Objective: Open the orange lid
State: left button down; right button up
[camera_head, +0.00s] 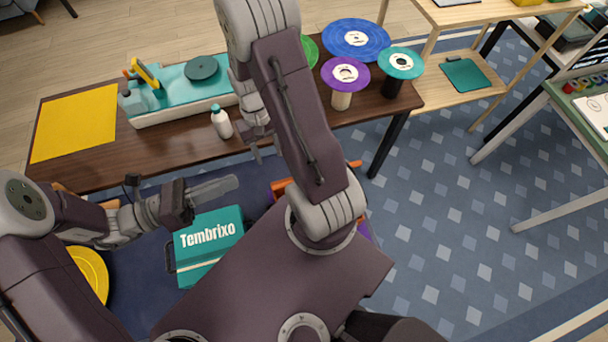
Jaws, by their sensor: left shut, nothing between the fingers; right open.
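An orange edge (281,188), which may belong to the orange lid, shows beside my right arm, below the front of the dark wooden table. My arm hides most of it, so I cannot tell whether it is open or shut. My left gripper (224,186) is shut and empty, left of the orange edge and just above a teal box. My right gripper (263,146) is open near the table's front edge, above the orange edge in the picture and right of a white bottle. My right arm partly covers it.
The teal box (208,243) marked "Tembrixo" stands below my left gripper. The table (180,140) holds a white bottle (221,122), a teal machine (185,92), a yellow sheet (74,124) and several spools, including a purple one (345,74). Patterned floor (450,220) is clear at right.

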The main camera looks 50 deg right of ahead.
pick_arm(q)
jog(key=s+d+f+n+t+h, duration=0.15)
jog(key=s+f+n, duration=0.3)
jog(key=f, duration=0.45)
jog(key=s+d+f+n, duration=0.2)
jog(key=s+f+n, duration=0.25)
jog(key=f, duration=0.45)
jog(key=d+r+p, duration=0.2)
jog(key=d+r, duration=0.1)
jog(key=d, duration=0.8)
jog(key=shift+d+m, duration=0.3)
jog(key=shift+m, duration=0.1)
pick_arm(e)
jog(key=s+a+r+n+t, duration=0.3)
jog(key=a+r+n, duration=0.1)
jog(key=a+r, duration=0.5)
jog(key=shift+r+h, duration=0.3)
jog(key=shift+r, duration=0.3)
jog(key=shift+s, duration=0.1)
